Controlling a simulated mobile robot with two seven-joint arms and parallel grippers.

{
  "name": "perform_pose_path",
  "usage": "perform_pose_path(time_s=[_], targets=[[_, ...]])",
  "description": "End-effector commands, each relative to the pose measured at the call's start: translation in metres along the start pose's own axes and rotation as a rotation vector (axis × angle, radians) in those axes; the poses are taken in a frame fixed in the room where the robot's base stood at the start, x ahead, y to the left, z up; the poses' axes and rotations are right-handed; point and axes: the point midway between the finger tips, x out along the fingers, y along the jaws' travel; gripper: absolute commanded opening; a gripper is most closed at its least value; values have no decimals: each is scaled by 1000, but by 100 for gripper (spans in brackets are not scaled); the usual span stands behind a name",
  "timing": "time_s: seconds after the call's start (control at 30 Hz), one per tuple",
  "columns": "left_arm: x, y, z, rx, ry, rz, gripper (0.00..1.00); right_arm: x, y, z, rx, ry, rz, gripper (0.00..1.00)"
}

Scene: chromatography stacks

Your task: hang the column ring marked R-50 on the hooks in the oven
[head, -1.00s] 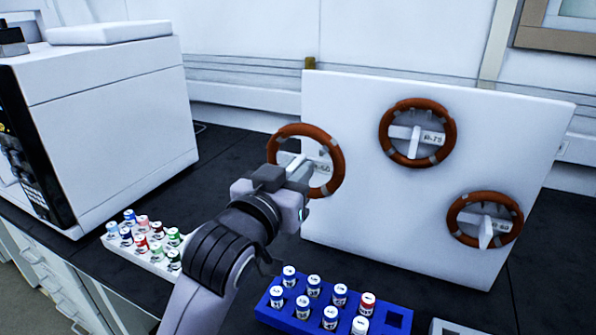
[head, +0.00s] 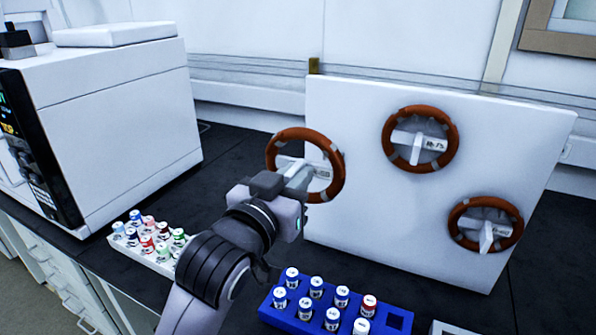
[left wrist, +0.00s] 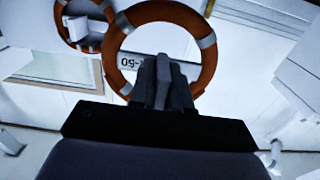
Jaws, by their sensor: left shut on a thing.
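The ring R-50 (head: 340,172) is an orange-brown hoop with grey clips and a white label, partly readable. My left gripper (head: 300,178) is shut on its middle grip. The ring stands upright and overlaps the left edge of the white board (head: 365,220), its rim reaching past it. In the left wrist view the ring (left wrist: 207,62) is in the fingers (left wrist: 163,82), with its label upside down. The oven (head: 120,115) is the white box at left; its dark front panel is seen at a slant. Its inside and hooks are hidden. My right gripper is not in view.
The ring R-75 (head: 455,140) and another ring (head: 517,222) hang on the board. A blue vial rack (head: 395,320) stands at the front, a white vial rack (head: 150,258) beside the oven. Dark bench (head: 235,150) is clear between oven and board.

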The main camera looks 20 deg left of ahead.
Motion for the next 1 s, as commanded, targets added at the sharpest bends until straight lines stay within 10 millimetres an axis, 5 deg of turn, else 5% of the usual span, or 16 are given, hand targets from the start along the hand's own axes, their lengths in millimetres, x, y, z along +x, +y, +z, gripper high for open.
perform_pose_path(time_s=[0.6,1.0], targets=[[-38,0,-1,0,1,1,0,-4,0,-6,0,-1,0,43],[-43,0,-1,0,2,0,0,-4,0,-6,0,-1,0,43]])
